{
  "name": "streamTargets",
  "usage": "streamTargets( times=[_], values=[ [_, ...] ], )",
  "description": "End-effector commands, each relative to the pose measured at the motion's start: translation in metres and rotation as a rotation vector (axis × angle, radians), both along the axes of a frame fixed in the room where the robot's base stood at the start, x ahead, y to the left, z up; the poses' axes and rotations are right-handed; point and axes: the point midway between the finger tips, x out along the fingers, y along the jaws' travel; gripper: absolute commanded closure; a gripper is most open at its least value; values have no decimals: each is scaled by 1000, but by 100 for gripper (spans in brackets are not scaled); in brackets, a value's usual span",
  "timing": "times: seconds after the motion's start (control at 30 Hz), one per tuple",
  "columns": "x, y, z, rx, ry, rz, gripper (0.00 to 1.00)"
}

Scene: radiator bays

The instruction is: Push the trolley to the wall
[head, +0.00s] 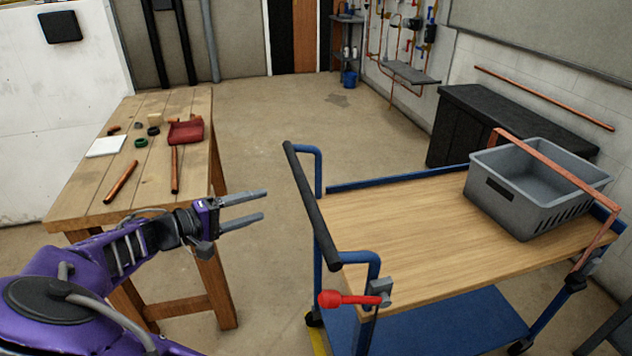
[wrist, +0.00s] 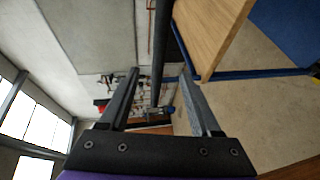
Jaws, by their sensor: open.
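The trolley (head: 400,230) has a wooden deck, a blue frame and a blue lower shelf. Its black push bar (head: 312,205) is at its left end. My gripper (head: 266,205) is open and empty, just left of the bar and apart from it, fingers pointing at it. In the wrist view the bar (wrist: 162,50) appears between the open fingertips (wrist: 160,74), beyond them. A red-knobbed lever (head: 345,299) sits at the trolley's near left corner. A grey crate (head: 505,205) stands on the deck's right end. A white block wall (head: 500,62) runs along the right side.
A wooden bench (head: 90,190) with pipes and small parts stands at the left. A black cabinet (head: 480,115) stands behind the trolley against the wall. A copper pipe (head: 560,165) spans over the crate. The floor (head: 290,115) between bench and cabinet is clear.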

Motion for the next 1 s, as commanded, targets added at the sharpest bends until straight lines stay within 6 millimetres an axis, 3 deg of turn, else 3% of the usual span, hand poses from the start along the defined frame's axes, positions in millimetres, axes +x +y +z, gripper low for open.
streamTargets(
  times=[0.17,0.7,1.0],
  values=[
    [12,-19,-3,-2,0,-4,36],
    [76,-112,-24,0,-1,-4,36],
    [94,-138,-30,2,-1,0,36]
  ],
)
